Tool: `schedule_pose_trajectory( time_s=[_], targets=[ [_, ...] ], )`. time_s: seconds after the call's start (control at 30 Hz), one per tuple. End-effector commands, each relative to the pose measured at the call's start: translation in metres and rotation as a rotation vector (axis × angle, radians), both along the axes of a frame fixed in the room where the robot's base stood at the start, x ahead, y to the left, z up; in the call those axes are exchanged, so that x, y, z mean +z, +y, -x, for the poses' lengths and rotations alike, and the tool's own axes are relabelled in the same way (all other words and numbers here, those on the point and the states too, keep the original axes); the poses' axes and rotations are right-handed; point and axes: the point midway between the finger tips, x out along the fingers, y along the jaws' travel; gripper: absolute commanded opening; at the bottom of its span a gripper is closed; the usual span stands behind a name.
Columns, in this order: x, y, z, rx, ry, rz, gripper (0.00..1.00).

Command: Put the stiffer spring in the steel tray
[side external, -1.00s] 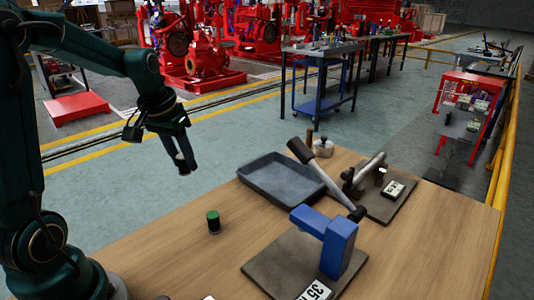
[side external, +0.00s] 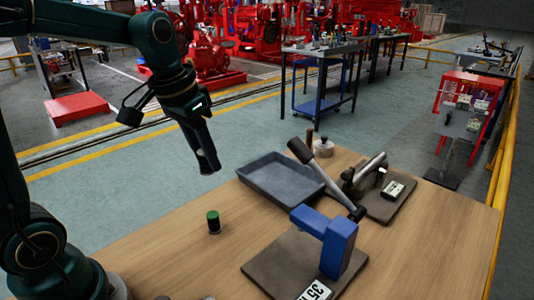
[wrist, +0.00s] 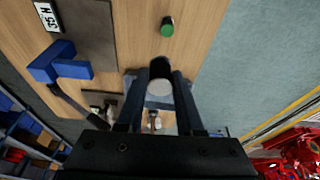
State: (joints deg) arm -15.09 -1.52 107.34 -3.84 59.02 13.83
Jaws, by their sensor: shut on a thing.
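My gripper (side external: 207,165) is in the air to the left of the steel tray, above table height. In the wrist view my gripper (wrist: 155,78) is shut on a dark cylindrical spring (wrist: 160,68) with a pale grey end. The coils cannot be made out. The grey steel tray (side external: 262,192) lies on the wooden table and looks empty; in the wrist view it is partly hidden behind the held spring and fingers. A second dark spring with a green top (side external: 213,222) stands upright on the table, in front of the tray, also visible in the wrist view (wrist: 167,27).
A blue lever press (side external: 335,240) stands on a dark plate right of the green-topped spring, with a card (side external: 316,291) reading 35 N. Its lever (side external: 325,178) reaches close to the tray's right side. Another fixture (side external: 370,175) with a small display stands behind it.

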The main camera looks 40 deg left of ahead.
Motion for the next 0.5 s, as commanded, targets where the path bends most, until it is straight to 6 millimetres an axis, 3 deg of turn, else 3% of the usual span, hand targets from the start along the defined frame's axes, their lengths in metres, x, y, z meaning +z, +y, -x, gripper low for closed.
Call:
schedule_pose_trajectory(
  time_s=[0.1, 0.27, 0.5],
  targets=[
    [0.007, -0.018, 0.014, -0.055, -0.002, -0.001, 0.0],
    [0.006, -0.019, 0.022, -0.07, 0.0, -0.001, 0.0],
    [0.024, -0.013, -0.004, -0.107, 0.0, -0.001, 0.0]
  ],
)
